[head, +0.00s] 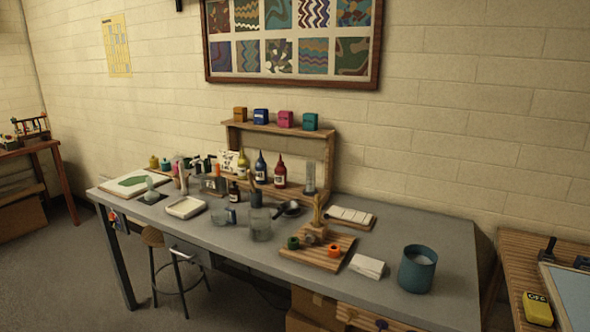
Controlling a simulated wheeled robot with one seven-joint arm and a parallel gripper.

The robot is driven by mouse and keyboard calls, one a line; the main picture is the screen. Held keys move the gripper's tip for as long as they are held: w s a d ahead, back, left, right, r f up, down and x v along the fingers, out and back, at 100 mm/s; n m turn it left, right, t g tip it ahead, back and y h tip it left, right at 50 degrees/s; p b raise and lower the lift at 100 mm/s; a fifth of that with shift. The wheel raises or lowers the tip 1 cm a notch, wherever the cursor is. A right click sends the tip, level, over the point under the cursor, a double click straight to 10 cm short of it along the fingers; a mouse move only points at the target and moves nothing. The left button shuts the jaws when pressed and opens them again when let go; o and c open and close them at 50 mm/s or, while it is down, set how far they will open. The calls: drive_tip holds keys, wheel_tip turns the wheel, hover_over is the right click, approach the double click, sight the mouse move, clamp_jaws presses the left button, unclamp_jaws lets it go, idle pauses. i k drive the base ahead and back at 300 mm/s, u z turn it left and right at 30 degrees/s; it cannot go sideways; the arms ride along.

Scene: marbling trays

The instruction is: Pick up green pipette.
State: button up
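I cannot make out a green pipette with certainty in the head view. Small tools and bottles are crowded together at the left back of the grey table (375,284), too small to tell apart. A small green item (293,243) sits on a slatted wooden board (318,262), but it looks short and round rather than like a pipette. My gripper is not in view.
A wooden shelf (232,137) holds coloured boxes, with bottles (280,174) below. Glass beakers (260,225), a white tray (186,208) and a teal pot (416,270) stand on the table. A stool (153,238) is at its front.

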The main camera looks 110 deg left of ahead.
sight(207, 174)
drive_tip(key=u, duration=3.85)
drive_tip(key=i, duration=1.1)
drive_tip(key=u, duration=0.3)
